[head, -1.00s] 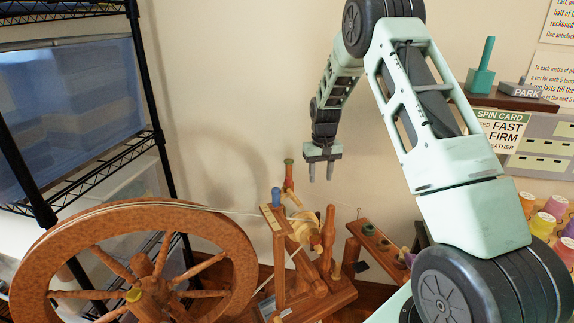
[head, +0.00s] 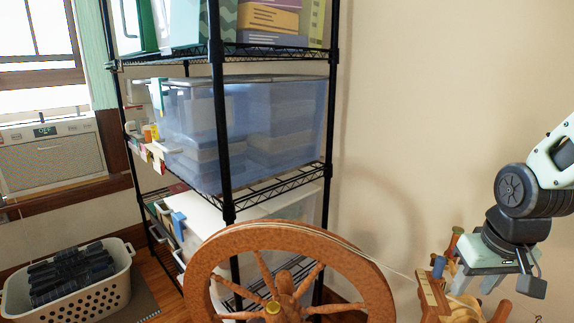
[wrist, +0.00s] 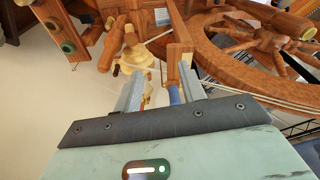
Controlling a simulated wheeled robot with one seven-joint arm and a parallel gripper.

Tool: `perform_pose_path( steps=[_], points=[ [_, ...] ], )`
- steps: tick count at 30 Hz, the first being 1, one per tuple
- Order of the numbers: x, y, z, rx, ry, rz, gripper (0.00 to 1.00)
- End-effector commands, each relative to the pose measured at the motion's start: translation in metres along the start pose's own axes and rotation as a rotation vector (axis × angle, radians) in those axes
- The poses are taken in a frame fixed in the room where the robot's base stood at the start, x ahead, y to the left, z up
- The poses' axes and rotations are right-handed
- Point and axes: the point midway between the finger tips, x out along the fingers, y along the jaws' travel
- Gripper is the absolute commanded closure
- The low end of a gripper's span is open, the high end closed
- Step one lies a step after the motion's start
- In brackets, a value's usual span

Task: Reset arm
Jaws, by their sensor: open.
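My gripper (head: 524,274) is at the right of the head view, beside and above the spindle end of the wooden spinning wheel (head: 232,240). In the wrist view my gripper (wrist: 160,92) shows two grey fingers spread apart with nothing held. Behind the fingers are a pale yellow bobbin (wrist: 137,58), a blue knob (wrist: 175,95) and a wooden post (wrist: 180,45). The blue knob (head: 438,267) also shows in the head view, left of my gripper. I cannot tell whether the fingers touch the spinning wheel's parts.
A black wire shelf (head: 222,125) with a blue-tinted plastic bin (head: 285,120) stands behind the wheel. A white basket (head: 105,298) sits on the floor at left. A thin cord (head: 385,266) runs from the wheel toward the spindle. Bare wall (head: 430,100) fills the upper right.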

Motion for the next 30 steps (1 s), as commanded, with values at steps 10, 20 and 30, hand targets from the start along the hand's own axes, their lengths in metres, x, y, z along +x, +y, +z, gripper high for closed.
perform_pose_path(
  steps=[10, 20, 30],
  points=[
    [-0.069, -0.103, 0.056, -0.307, -0.055, -0.078, 0.59],
    [-0.143, -0.184, 0.131, -0.664, -0.170, -0.121, 0.59],
    [-0.146, -0.190, 0.143, -0.703, -0.186, -0.122, 0.59]
  ],
)
